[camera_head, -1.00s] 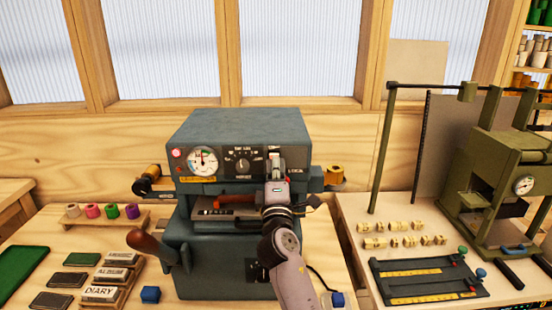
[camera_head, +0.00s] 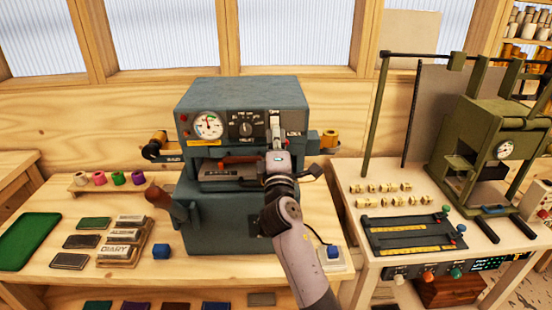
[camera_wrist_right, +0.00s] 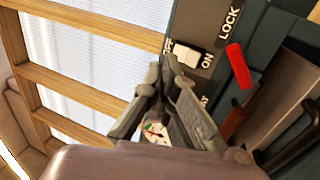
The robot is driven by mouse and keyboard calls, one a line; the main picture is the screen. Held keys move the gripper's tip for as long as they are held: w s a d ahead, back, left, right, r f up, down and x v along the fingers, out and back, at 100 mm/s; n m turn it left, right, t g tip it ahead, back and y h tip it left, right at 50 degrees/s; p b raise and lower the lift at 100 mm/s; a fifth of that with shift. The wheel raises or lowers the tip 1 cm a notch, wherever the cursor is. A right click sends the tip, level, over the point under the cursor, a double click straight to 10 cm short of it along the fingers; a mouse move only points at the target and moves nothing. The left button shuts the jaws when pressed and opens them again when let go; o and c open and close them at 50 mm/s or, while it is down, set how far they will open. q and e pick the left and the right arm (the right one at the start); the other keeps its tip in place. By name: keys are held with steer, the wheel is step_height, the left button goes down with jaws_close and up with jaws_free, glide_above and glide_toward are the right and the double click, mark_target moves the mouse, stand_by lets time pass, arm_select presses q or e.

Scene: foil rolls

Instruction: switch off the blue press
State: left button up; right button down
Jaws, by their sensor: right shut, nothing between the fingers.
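The blue press (camera_head: 235,98) stands on the wooden bench at the centre of the head view. Its front panel has a dial gauge (camera_head: 208,126), a knob and, at the right, a pale rocker switch (camera_head: 275,122). The switch also shows in the right wrist view (camera_wrist_right: 187,57), beside the word ON. My right gripper (camera_head: 276,146) is shut and empty, with its tips just below the switch in the head view. In the wrist view its fingertips (camera_wrist_right: 168,68) are close to the switch; I cannot tell whether they touch it. My left gripper is out of view.
A red-handled lever (camera_head: 158,196) sticks out at the press's left. A second bench with a green press (camera_head: 485,140) stands at the right. A red tab (camera_wrist_right: 238,66) is near the switch.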

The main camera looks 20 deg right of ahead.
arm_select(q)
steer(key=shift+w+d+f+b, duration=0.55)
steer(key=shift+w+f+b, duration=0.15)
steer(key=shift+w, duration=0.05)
arm_select(e)
steer(key=s+a, duration=0.1)
steer(key=s, duration=0.6)
steer(key=shift+a+f, duration=0.3)
steer(key=shift+f, duration=0.1)
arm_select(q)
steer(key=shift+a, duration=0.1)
